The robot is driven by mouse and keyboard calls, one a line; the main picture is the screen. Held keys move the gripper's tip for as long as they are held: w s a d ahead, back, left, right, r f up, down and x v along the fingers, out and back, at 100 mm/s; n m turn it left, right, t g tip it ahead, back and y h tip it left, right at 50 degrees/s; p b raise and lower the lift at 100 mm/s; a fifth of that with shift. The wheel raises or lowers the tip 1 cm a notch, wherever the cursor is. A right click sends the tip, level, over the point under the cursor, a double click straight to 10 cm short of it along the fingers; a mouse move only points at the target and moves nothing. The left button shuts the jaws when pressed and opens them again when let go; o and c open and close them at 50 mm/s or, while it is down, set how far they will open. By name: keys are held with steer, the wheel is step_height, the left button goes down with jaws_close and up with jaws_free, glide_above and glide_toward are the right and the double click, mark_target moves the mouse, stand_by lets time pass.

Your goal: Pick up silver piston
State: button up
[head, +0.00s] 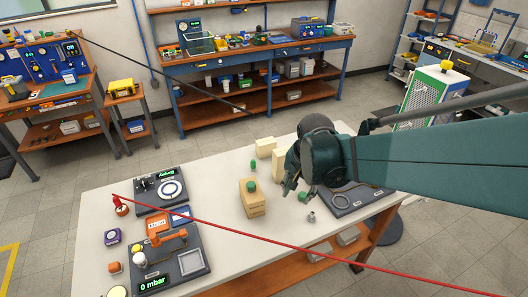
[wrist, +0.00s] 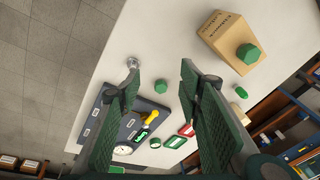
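The small silver piston (head: 311,217) stands on the bench top near its right front edge, just in front of the dark panel. In the wrist view, the silver piston (wrist: 132,63) shows just beyond the tip of the left finger, near the bench edge. My gripper (head: 290,186) is above the bench, up and to the left of the piston in the head view. In the wrist view, my gripper (wrist: 160,72) has its two green-padded fingers wide apart with nothing held between them. The finger tip comes close to the piston's lower end in that picture; contact cannot be told.
A wooden block with a green knob (wrist: 249,53) stands close by; the block (head: 252,200) is left of my gripper. The dark panel (wrist: 118,128) has a yellow handle and a gauge. More test devices (head: 172,262) occupy the bench's left side.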

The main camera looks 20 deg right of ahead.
mark_target(311, 218)
steer(key=shift+s+d+f+m+g+y, duration=0.15)
steer(key=shift+d+f+m+g, duration=0.2)
steer(key=shift+d+f+m, duration=0.75)
steer(key=shift+s+d+f+m+g+y, duration=0.15)
steer(key=shift+d+f+m+g, duration=0.45)
steer(key=shift+d+f, duration=0.85)
steer(key=shift+s+d+f+m+g+y, duration=0.1)
steer(key=shift+s+d+f+m+g, duration=0.1)
steer(key=shift+d+f+m, duration=1.05)
steer(key=shift+a+f, duration=0.15)
steer(key=shift+a, duration=0.05)
steer(key=shift+f, duration=0.15)
steer(key=shift+f, duration=1.15)
steer(key=shift+f+b, duration=0.5)
steer(key=shift+f, duration=2.1)
steer(key=c, duration=1)
